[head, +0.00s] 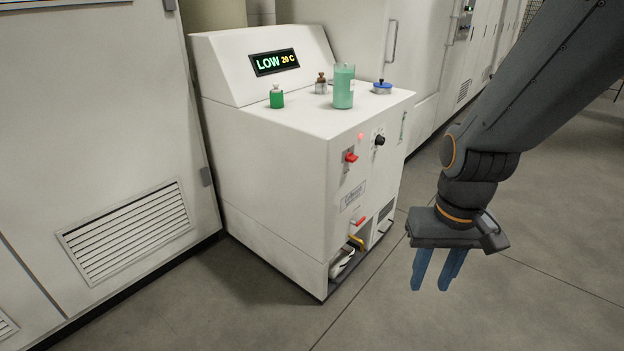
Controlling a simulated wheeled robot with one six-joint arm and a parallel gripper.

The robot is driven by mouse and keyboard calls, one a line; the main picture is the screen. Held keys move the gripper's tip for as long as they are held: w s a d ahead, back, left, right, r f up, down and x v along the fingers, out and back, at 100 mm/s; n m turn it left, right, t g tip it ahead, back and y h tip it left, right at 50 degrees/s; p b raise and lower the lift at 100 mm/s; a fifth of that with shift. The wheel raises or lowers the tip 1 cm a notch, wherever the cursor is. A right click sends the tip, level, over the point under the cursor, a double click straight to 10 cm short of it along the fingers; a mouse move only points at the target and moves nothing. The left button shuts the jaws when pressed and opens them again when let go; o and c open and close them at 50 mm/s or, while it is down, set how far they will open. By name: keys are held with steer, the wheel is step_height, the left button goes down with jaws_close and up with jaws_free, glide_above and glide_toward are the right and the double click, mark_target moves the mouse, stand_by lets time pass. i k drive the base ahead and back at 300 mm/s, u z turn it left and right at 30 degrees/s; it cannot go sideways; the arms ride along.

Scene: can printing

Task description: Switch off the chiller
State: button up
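The chiller (270,165) is a white cabinet in the middle of the head view, with a raised back. A red-handled valve (357,221) sits lower down. My gripper (434,282) hangs to the right of the chiller, apart from it, with its blue fingers pointing down. The fingers are spaced apart with nothing between them.
On the chiller's top stand a green bottle (277,97), a small brown bottle (321,84), a tall green container (344,87) and a blue-lidded item (382,87). A vented white cabinet (110,130) is at the left. The floor (400,315) in front is clear.

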mark_target(349, 157)
steer(key=u, duration=0.6)
steer(key=i, duration=1.2)
steer(key=z, duration=0.65)
